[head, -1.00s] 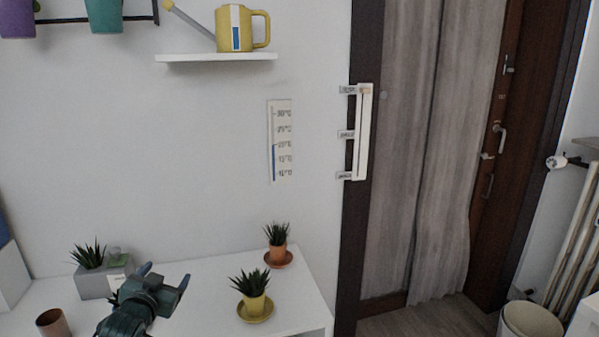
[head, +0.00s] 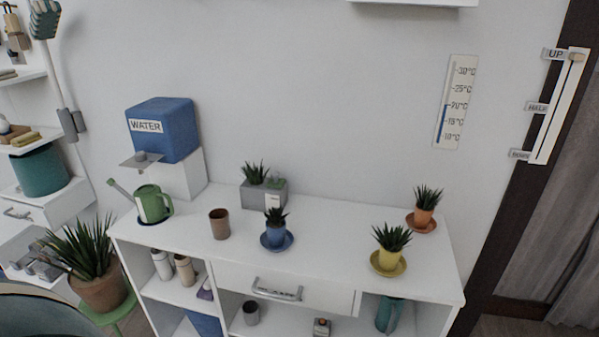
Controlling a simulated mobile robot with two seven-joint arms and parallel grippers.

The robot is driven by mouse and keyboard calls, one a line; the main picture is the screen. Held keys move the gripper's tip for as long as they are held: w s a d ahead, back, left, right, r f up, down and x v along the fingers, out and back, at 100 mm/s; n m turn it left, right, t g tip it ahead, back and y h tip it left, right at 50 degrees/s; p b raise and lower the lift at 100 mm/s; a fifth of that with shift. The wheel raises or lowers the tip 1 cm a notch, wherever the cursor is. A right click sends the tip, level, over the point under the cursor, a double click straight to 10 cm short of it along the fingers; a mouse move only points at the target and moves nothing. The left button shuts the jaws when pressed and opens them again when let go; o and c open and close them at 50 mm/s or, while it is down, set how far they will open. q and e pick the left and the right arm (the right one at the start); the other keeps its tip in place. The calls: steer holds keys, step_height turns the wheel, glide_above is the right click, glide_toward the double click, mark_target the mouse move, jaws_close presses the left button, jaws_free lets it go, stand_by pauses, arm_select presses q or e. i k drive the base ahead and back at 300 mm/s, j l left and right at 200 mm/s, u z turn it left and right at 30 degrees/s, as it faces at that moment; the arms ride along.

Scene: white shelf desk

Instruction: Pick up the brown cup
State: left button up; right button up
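The brown cup (head: 219,224) stands upright on the white desk top (head: 330,232), left of the middle of the desk. It stands apart from the things around it, and nothing covers it. Neither of my grippers is in view now.
A green watering can (head: 153,204) and a blue water tank (head: 163,130) are left of the cup. A blue potted plant (head: 276,232) and a grey planter (head: 262,194) are to its right. Yellow (head: 389,258) and orange (head: 424,217) pots stand further right. The desk just around the cup is clear.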

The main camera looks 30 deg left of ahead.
mark_target(218, 218)
steer(key=u, duration=1.45)
